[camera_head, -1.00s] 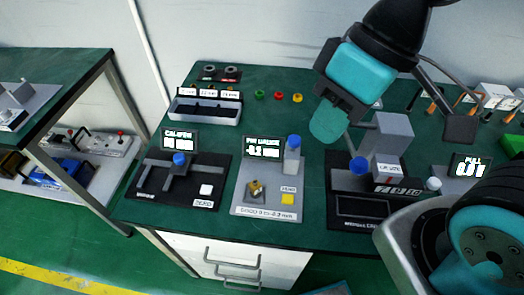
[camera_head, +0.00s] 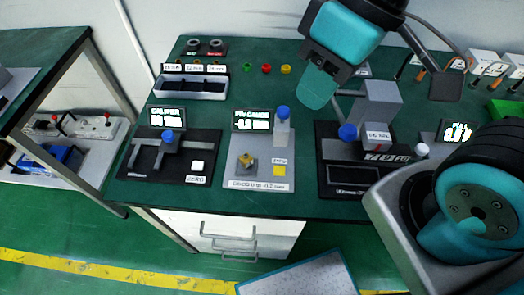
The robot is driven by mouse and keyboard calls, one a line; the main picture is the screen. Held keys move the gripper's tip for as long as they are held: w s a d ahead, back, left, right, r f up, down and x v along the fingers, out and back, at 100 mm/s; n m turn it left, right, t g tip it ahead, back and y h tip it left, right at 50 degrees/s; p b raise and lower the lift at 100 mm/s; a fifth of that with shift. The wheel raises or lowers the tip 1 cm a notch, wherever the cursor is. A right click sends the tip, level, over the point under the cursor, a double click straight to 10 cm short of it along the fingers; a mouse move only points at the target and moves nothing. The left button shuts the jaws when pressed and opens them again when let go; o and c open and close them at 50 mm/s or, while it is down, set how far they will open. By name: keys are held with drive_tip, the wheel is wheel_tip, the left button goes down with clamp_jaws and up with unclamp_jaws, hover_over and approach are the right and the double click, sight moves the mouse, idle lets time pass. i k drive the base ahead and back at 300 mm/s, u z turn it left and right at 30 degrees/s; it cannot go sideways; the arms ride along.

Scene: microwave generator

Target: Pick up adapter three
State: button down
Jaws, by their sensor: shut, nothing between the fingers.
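No item in view carries a readable name "adapter three", so I cannot tell which one it is. Several brass-and-grey connector-like parts (camera_head: 457,64) lie at the back right of the green bench. A small brass part (camera_head: 247,160) sits on the grey pin gauge plate (camera_head: 232,175). Green, red and yellow rings (camera_head: 266,69) lie in a row at the back. My gripper (camera_head: 316,92) is teal, points down above the back middle of the bench and is shut and empty. It hides a little of the bench behind it.
A black caliper station (camera_head: 140,168) stands left of the pin gauge. A dark station with a grey block (camera_head: 379,105) stands right of it. A labelled tray (camera_head: 190,87) is at the back left. A grey panel (camera_head: 300,278) shows at the bottom edge.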

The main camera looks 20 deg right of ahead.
sight(246, 159)
drive_tip(key=u, duration=0.55)
drive_tip(key=k, duration=1.3)
drive_tip(key=u, duration=0.95)
drive_tip(key=i, duration=1.2)
drive_tip(key=z, duration=0.9)
drive_tip(key=i, duration=0.2)
drive_tip(key=z, duration=0.2)
